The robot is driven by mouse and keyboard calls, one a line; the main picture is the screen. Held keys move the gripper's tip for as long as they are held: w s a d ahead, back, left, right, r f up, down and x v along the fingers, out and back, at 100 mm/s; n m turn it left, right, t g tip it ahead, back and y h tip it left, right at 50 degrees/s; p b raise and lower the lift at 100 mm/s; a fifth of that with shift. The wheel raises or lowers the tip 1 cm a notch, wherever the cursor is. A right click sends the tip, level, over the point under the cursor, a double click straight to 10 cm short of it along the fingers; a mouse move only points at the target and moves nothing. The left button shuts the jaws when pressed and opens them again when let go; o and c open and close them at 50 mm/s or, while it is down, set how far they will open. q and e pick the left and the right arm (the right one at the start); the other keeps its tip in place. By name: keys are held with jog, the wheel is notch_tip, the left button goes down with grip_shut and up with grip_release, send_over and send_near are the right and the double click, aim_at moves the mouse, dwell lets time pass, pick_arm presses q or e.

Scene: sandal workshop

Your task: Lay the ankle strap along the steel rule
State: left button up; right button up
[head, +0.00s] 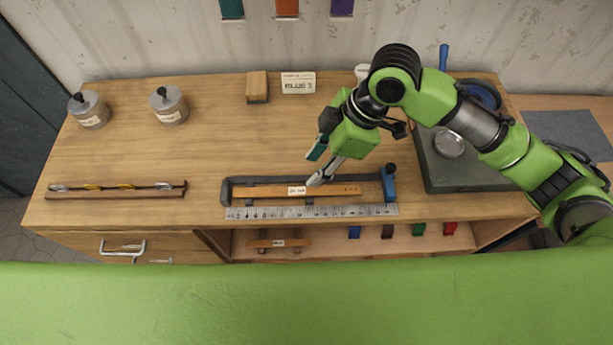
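A long brown strip with a small white label and dark holes near its right end, seemingly the ankle strap (265,191), lies in a dark bar frame. The steel rule (350,211) lies along the bench's front side, just in front of the frame and roughly parallel to the strip. My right gripper (313,169) is over the middle of the strip, its two fingers apart with nothing seen between them. The grey finger's tip is close to the strip, near the label; contact cannot be told. My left gripper is not in view.
The dark frame (228,192) has a blue handle (388,184) at its right. A wooden rack (115,192) is at front left. The left-middle bench is clear.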

jog(key=v, duration=0.3)
jog(key=shift+d+r, duration=0.1)
jog(key=shift+r, duration=0.2)
dwell(0.3)
